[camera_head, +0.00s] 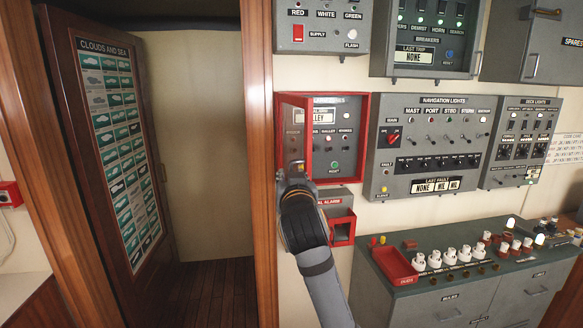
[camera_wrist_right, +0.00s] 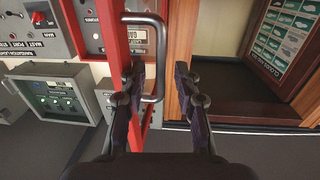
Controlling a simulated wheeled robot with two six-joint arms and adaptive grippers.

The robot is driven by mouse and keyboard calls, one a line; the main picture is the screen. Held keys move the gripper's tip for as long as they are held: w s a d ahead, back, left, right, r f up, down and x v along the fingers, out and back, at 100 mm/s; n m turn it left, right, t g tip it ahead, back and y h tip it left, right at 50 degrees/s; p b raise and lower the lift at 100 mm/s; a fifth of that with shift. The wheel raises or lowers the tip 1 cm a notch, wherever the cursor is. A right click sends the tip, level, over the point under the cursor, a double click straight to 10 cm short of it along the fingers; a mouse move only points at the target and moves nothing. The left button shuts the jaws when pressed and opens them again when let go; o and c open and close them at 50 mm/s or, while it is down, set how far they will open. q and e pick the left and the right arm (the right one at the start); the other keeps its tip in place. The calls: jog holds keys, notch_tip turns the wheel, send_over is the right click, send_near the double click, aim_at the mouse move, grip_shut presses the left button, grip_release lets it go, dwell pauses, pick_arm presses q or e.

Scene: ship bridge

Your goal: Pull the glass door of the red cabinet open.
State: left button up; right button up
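The red cabinet (camera_head: 340,140) is on the wall in the head view, with lamps and a green button inside. Its red-framed glass door (camera_head: 293,128) stands ajar, swung out on the left side. My right gripper (camera_head: 294,168) is at the door's lower outer part, partly hiding it. In the right wrist view the door's red frame (camera_wrist_right: 146,115) is seen nearly edge-on. The dark bar handle (camera_wrist_right: 161,55) lies between the two fingers of my right gripper (camera_wrist_right: 158,78). The fingers are apart, with visible gaps beside the bar. My left gripper is not in view.
A wooden doorway frame (camera_head: 258,200) with a dark door stands to the left. Grey panels (camera_head: 430,145) flank the cabinet on the right. A small red alarm box (camera_head: 341,230) is below it. A counter (camera_head: 450,285) with several white and brown items stands lower right.

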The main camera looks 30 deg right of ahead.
jog(key=shift+w+d+r, duration=0.15)
jog(key=shift+d+r, duration=0.05)
jog(key=shift+r, duration=2.25)
jog(key=shift+w+d+r, duration=0.1)
jog(key=shift+d+r, duration=0.05)
jog(key=shift+r, duration=2.3)
notch_tip(320, 180, down, 7)
jog(key=g+y, duration=0.1)
jog(key=g, duration=0.2)
jog(key=s+a+b, duration=0.4)
jog(key=a+b, duration=0.8)
jog(key=b, duration=0.3)
jog(key=shift+s+b, duration=0.15)
jog(key=shift+b, duration=0.2)
